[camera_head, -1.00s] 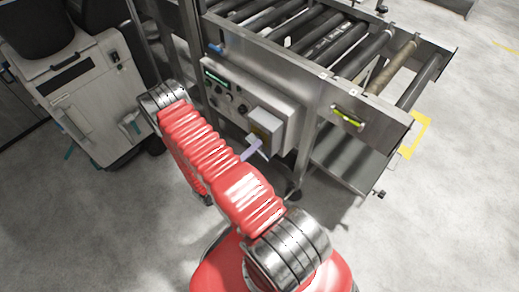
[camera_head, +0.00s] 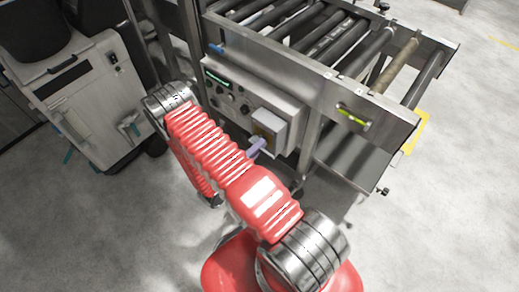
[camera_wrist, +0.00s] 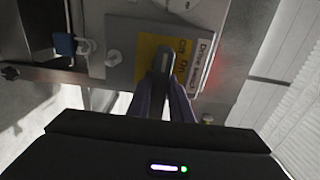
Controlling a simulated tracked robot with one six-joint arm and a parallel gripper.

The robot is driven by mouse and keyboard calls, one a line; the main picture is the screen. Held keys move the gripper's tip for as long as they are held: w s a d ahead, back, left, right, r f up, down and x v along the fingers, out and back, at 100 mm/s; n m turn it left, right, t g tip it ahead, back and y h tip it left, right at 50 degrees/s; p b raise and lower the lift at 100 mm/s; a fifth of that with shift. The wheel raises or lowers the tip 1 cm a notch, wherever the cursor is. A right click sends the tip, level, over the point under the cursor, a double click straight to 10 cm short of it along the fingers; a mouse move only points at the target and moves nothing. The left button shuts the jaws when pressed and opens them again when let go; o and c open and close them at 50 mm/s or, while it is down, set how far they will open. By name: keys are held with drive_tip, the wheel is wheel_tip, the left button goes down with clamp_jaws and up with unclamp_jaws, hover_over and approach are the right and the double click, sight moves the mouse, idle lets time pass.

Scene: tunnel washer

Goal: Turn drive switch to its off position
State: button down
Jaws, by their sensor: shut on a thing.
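The drive switch shows in the wrist view as a dark handle (camera_wrist: 163,64) on a yellow plate (camera_wrist: 148,46). A white "Drive switch" label (camera_wrist: 205,52) is beside the plate, its text turned sideways. My gripper (camera_wrist: 165,88) has its two purple fingers on either side of the handle and is shut on it. The fingers hide the handle's lower part. In the head view, my gripper (camera_head: 257,147) is at the front of the grey switch box (camera_head: 270,125), partly hidden behind my red arm. The handle's exact angle is hard to read there.
The roller conveyor (camera_head: 335,40) stands above and behind. A pale cabinet (camera_head: 90,95) is at left. A blue padlock (camera_wrist: 65,44) hangs at left in the wrist view. Open floor lies in front.

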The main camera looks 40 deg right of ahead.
drive_tip(key=shift+s+f, duration=0.1)
drive_tip(key=shift+f, duration=0.05)
drive_tip(key=c, duration=1.6)
unclamp_jaws()
drive_tip(key=shift+a, duration=0.1)
drive_tip(key=v, duration=1.3)
drive_tip(key=shift+s+a, duration=0.1)
drive_tip(key=shift+a, duration=0.15)
